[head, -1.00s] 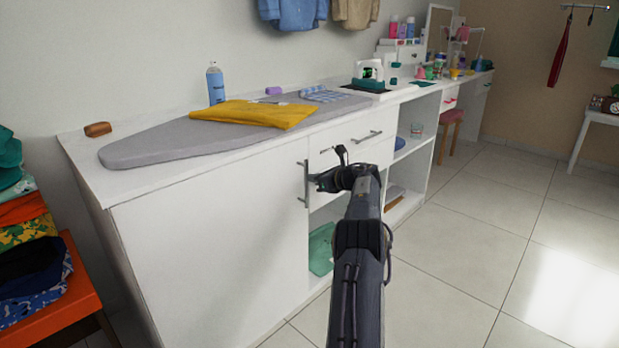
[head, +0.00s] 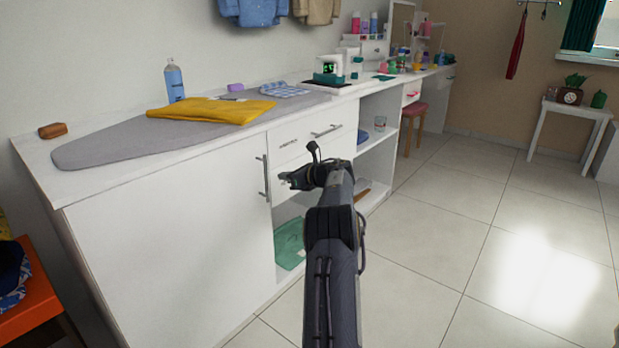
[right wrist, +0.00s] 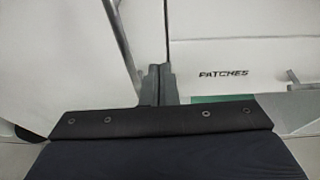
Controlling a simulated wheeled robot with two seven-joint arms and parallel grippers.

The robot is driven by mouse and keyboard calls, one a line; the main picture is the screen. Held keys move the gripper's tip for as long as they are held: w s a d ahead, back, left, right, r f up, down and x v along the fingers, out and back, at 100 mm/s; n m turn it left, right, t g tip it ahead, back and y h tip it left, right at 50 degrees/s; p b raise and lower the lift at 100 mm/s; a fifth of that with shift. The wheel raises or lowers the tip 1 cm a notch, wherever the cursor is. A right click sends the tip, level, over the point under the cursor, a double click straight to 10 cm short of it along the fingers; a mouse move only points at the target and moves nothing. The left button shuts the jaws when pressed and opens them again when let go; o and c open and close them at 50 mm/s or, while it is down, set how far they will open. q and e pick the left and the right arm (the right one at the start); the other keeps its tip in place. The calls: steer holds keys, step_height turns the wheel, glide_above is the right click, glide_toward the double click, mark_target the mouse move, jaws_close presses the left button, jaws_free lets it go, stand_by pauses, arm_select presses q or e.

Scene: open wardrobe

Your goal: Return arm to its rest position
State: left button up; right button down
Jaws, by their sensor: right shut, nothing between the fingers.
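My right arm reaches forward from the bottom of the head view. My right gripper (head: 287,180) is at its far end, in front of the white cabinet, beside the long door handle (head: 263,176). In the right wrist view the two fingers of the gripper (right wrist: 159,84) are together, with nothing between them. I cannot tell whether the fingertips touch the cabinet. My left gripper is not in view.
The white cabinet (head: 160,220) carries a grey ironing board (head: 120,150) with a folded yellow cloth (head: 210,110). A blue bottle (head: 174,82) stands behind. An open shelf below holds a green item (head: 289,243). An orange stool (head: 40,308) is at left. The tiled floor at right is clear.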

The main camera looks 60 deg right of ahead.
steer(key=p+v, duration=0.1)
steer(key=v, duration=0.7)
